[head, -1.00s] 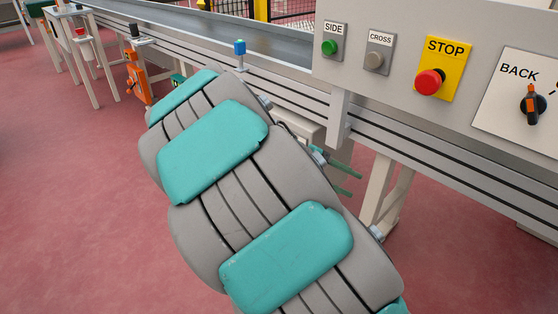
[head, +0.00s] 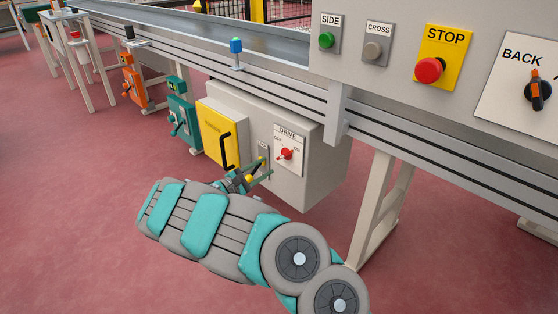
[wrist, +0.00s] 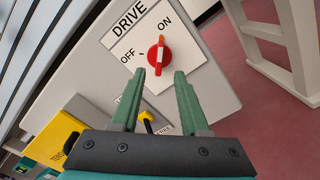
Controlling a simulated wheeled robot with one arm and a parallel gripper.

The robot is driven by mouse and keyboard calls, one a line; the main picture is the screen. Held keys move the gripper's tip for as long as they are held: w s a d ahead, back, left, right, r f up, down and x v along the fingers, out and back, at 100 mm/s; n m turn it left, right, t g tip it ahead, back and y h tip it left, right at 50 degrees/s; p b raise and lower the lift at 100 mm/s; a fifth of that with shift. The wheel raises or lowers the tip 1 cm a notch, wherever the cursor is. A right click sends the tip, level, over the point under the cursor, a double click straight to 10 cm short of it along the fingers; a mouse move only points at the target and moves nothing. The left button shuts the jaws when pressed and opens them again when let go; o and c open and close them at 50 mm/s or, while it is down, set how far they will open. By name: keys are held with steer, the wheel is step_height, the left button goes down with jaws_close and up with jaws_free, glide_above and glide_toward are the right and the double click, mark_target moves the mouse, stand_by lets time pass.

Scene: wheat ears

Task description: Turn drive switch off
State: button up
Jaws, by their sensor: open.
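The drive switch (head: 286,154) is a red rotary knob on a white plate lettered DRIVE, OFF and ON, on a grey cabinet under the conveyor. In the wrist view the knob (wrist: 159,56) has its orange-tipped end pointing up toward ON, with OFF to its left. My gripper (head: 268,167) is in front of the cabinet, left of and below the knob in the head view. In the wrist view my gripper (wrist: 160,74) has its green fingers apart and empty, tips just below the knob. It appears not to touch the knob.
A small yellow-and-black lever (wrist: 147,122) shows between the fingers, its label partly hidden. A yellow door (head: 213,134) with a black handle is left of the switch. A teal box (head: 183,125) stands further left. A support leg (head: 375,208) stands right; red floor is open in front.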

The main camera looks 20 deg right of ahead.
mark_target(281, 157)
steer(key=x, duration=0.7)
steer(key=shift+w+d, duration=0.1)
steer(key=shift+d, duration=0.15)
jaws_close()
stand_by(0.4)
